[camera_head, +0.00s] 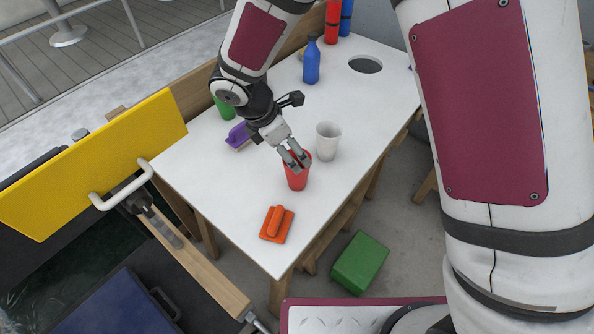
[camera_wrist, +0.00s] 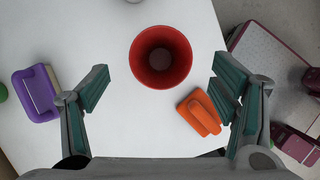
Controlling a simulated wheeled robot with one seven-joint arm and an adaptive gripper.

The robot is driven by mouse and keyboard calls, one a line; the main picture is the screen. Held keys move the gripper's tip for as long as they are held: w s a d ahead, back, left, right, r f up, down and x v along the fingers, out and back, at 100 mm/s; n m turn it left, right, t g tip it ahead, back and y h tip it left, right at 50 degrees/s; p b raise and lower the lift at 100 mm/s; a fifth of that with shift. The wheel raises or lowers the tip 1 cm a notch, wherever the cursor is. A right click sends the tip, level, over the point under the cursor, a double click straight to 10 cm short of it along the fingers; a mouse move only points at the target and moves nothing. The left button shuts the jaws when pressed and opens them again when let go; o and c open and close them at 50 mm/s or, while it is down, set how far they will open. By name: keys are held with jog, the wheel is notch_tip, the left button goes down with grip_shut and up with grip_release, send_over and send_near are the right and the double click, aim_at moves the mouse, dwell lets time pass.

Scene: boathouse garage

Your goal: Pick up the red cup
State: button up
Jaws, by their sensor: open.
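The red cup (camera_head: 297,178) stands upright on the white table, near the front half of the tabletop. My gripper (camera_head: 296,161) is above and at the cup in the head view, covering part of its rim. In the wrist view the red cup (camera_wrist: 161,57) is seen from above, with its empty inside showing. The open fingers of my gripper (camera_wrist: 162,85) lie to the left and right of the cup, with gaps on both sides. In that view the cup sits a little beyond the fingertips. I cannot tell the exact height of the fingers relative to the rim.
A white cup (camera_head: 327,141) stands close behind the red cup. An orange-handled block (camera_head: 276,224) lies in front of it, and a purple one (camera_head: 237,136) lies to the left. A blue bottle (camera_head: 311,61) stands farther back. The white table (camera_head: 220,195) has free room at left front.

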aim_at(297, 160)
jog(key=shift+x, duration=3.05)
jog(key=shift+a, duration=0.1)
jog(key=c, duration=1.4)
jog(key=shift+o, duration=0.2)
